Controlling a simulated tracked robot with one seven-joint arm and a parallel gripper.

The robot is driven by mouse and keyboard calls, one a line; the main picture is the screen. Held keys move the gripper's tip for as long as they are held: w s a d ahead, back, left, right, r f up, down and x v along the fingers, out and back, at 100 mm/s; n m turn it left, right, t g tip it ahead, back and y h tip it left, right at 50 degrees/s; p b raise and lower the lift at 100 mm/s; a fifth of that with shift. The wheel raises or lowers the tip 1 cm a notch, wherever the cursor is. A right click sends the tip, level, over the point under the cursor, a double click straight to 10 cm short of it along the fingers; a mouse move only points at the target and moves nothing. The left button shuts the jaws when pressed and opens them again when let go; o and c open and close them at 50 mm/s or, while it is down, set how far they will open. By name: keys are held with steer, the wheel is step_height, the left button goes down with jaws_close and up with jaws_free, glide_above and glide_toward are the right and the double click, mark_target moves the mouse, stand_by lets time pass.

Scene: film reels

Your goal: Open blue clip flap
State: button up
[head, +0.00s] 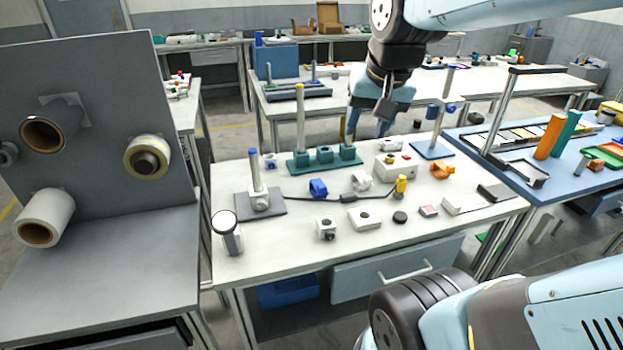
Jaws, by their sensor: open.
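A small blue clip-like block (318,188) lies on the white table, left of the middle. It is too small in the head view to tell its flap or whether that is raised. My gripper (368,125) hangs from the arm at the upper middle of the picture, pointing down. Its jaws are open, and nothing shows between them. In the picture it is above and right of the blue block, clearly apart from it.
Green blocks with a post (325,156) stand behind the blue block. A grey stand with a post (260,200) is left of it, and a white clip (362,181) right of it. A yellow-tipped cable (401,184) lies nearby.

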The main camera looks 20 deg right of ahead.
steer(key=w+f+m+g, duration=0.1)
steer(key=w+f+m, duration=0.25)
steer(key=w, duration=0.35)
steer(key=w+f+m+g, duration=0.1)
steer(key=w+f+m, duration=0.1)
steer(key=w+m, duration=0.3)
steer(key=m+g, duration=0.3)
steer(key=m, duration=0.3)
glide_toward(322, 186)
step_height(322, 186, down, 9)
steer(key=shift+s+r, duration=0.1)
steer(key=shift+s, duration=0.05)
steer(key=shift+c, duration=0.3)
jaws_close()
